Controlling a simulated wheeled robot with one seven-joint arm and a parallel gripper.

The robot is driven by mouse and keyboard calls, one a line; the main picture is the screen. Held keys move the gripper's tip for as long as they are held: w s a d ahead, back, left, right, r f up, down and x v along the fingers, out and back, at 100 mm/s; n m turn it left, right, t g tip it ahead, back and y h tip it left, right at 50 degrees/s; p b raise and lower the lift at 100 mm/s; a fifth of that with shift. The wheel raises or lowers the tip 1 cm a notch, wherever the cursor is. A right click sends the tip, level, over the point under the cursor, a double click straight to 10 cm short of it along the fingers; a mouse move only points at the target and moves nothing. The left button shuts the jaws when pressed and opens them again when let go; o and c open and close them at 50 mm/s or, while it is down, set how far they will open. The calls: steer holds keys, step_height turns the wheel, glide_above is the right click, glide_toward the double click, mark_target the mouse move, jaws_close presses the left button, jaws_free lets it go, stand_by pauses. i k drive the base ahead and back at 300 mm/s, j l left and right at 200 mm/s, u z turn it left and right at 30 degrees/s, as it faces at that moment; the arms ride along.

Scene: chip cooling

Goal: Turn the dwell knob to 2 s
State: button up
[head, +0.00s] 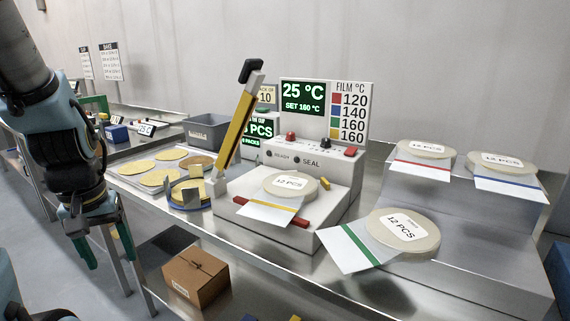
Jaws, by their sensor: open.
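The white sealer (282,222) stands on the steel bench, with a green-lit display (303,96) reading 25 °C and SET 160 °C. Its raised panel carries a red button (290,137), a small dark control (325,144) and a red switch (350,151). Two dark round spots show on the front face beside the word SEAL. I cannot tell which part is the dwell knob, and no dwell setting is readable. My gripper (110,258) hangs at the left, its green fingers apart and empty, well away from the sealer and lower than the bench top.
A yellow lever (237,125) with a black handle stands raised left of the sealer. A round pack (291,186) lies on the sealer; another (402,232) lies right of it. Two more packs sit on a steel riser. Flat yellow rounds and a grey bin (207,131) are at left.

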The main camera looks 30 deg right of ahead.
mark_target(325, 142)
steer(key=i+l+u, duration=0.35)
steer(key=i+l, duration=0.3)
steer(key=i, duration=0.15)
